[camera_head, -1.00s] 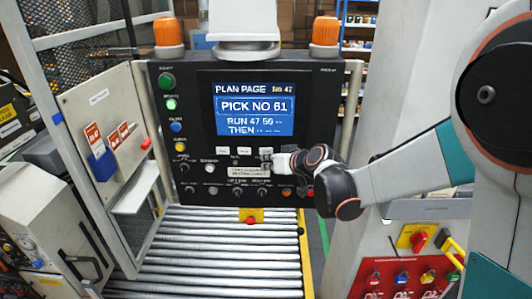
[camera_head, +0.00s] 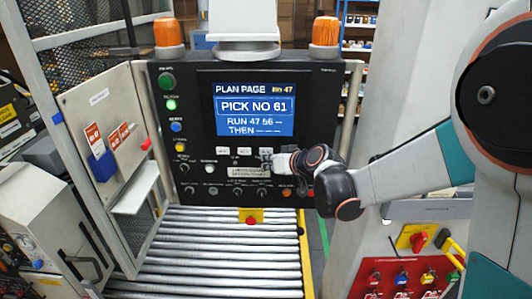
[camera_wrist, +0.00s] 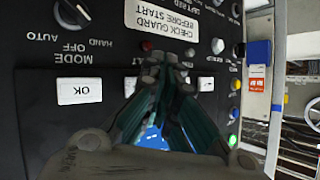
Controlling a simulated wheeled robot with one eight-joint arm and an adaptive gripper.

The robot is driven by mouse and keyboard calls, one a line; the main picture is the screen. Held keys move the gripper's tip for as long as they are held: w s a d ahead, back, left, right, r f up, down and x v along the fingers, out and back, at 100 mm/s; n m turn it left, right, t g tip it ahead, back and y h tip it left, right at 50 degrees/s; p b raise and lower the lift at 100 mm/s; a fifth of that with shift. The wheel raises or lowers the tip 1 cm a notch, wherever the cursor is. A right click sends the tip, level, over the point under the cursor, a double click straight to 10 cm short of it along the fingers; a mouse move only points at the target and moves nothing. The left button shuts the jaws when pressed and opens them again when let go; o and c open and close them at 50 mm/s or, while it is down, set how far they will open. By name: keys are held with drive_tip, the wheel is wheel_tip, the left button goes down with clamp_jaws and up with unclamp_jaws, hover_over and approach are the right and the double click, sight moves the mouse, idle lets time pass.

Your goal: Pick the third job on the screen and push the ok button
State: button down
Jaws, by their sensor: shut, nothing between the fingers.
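The screen (camera_head: 254,109) on the black panel shows "PLAN PAGE No 47", "PICK NO 61" in a box, "RUN 47 56" followed by dashes, and "THEN" with dashes. A row of white buttons sits below it. In the wrist view, which is upside down, the white OK button (camera_wrist: 79,91) is left of my gripper (camera_wrist: 160,68). Another white button (camera_wrist: 205,84) is to its right, and one between them is mostly hidden by the fingers. My gripper (camera_head: 277,161) is shut and empty at the panel, just below the right end of the row. Contact cannot be told.
Below the buttons are a "CHECK GUARD BEFORE START" label (camera_wrist: 160,20) and several knobs. Coloured buttons run down the panel's left side. A roller conveyor (camera_head: 220,240) lies below the panel. A red switch box (camera_head: 400,278) stands at lower right.

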drive_tip(key=shift+w, duration=0.15)
drive_tip(key=shift+w, duration=0.3)
drive_tip(key=shift+w+b, duration=0.3)
drive_tip(key=shift+w, duration=0.05)
idle(0.8)
drive_tip(key=shift+s, duration=0.8)
drive_tip(key=s, duration=0.5)
drive_tip(key=shift+a, duration=0.1)
idle(0.4)
idle(2.8)
